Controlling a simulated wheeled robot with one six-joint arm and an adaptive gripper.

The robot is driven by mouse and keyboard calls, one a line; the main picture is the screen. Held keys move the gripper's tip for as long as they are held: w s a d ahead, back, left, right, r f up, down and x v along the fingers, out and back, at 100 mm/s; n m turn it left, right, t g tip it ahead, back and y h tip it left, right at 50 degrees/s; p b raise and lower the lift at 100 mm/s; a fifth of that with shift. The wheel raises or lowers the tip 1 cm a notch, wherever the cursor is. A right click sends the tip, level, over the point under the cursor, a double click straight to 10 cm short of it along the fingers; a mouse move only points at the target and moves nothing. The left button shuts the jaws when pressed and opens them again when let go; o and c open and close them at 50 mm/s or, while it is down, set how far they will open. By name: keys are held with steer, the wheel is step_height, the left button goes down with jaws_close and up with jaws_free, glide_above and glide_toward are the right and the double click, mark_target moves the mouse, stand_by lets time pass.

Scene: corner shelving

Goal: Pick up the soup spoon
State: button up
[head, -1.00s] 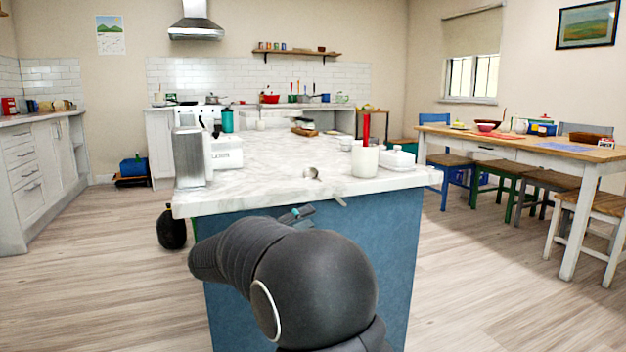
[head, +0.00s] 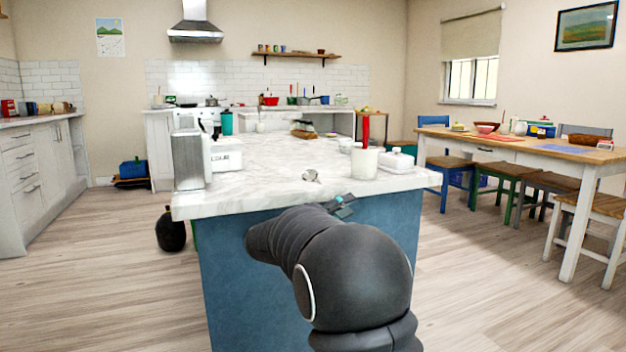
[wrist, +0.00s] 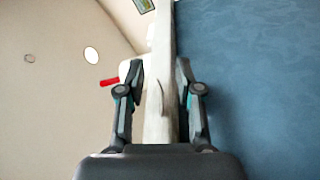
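The soup spoon's round metal bowl (head: 311,175) lies on the marble top of the blue island near its front edge. In the wrist view a thin strip, seemingly its handle (wrist: 162,95), sticks out from the counter edge between my fingers. My gripper (head: 343,205) is at the island's front edge, just right of the bowl. In the wrist view my gripper (wrist: 160,68) is open, with one finger on each side of the counter edge and handle. In the head view the handle end is hidden by my gripper.
A white crock (head: 364,163) with a red utensil stands just behind my gripper. A white lidded dish (head: 395,162) is to its right. A white box (head: 226,155) and a grey metal block (head: 188,160) stand at the left. The marble top (head: 265,180) is clear around the spoon bowl.

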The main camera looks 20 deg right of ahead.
steer(key=shift+d, duration=0.2)
jaws_close()
steer(key=shift+r, duration=0.1)
